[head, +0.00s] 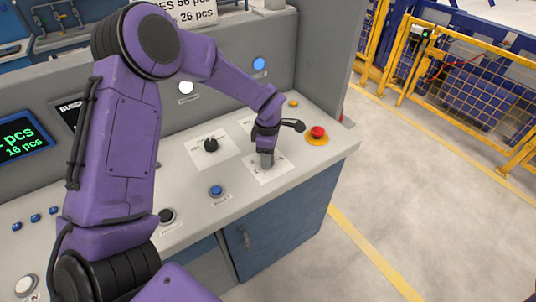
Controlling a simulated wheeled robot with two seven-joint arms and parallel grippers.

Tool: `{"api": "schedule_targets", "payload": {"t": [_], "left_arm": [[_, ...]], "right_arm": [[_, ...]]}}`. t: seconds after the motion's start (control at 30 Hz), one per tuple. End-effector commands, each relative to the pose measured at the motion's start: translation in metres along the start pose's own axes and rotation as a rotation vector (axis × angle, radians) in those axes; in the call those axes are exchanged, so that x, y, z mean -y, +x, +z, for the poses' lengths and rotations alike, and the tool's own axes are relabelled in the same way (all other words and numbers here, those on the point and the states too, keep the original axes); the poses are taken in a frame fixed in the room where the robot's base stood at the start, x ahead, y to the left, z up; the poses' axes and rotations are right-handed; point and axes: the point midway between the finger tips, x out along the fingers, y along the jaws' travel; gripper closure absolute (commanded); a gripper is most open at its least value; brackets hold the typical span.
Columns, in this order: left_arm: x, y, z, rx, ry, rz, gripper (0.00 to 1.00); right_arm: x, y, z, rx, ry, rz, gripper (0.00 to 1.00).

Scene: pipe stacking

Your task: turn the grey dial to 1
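My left gripper (266,159) points down over a white marked plate (270,174) on the grey console top, in the head view. The fingertips look grey and sit close to the plate. The grey dial cannot be made out apart from the fingers; it may be hidden at or behind them. I cannot tell whether the fingers are open or shut on it. The numbers on the plate are too small to read. My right gripper is not in view.
A black dial (210,145) on a white plate stands to the left. A red mushroom button (318,132) on a yellow base is close to the right. A blue button (216,191) lies nearer the front. A grey panel (222,72) rises behind.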

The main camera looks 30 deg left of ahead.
Motion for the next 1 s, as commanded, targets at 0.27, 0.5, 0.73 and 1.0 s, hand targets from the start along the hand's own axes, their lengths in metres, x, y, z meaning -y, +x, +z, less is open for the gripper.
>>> {"api": "schedule_targets", "payload": {"t": [0.27, 0.5, 0.73, 1.0], "left_arm": [[-0.001, 0.0, 0.0, 0.002, -0.011, 0.002, 0.86], [-0.001, 0.0, 0.0, 0.004, -0.105, 0.002, 0.86], [-0.002, 0.0, 0.0, 0.006, -0.289, 0.002, 0.86], [-0.003, 0.0, 0.0, 0.005, -0.545, 0.004, 0.86]], "right_arm": [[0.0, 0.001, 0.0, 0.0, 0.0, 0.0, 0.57], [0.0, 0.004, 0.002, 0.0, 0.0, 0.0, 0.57], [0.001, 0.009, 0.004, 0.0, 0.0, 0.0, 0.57], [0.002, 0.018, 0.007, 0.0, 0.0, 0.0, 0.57]]}}
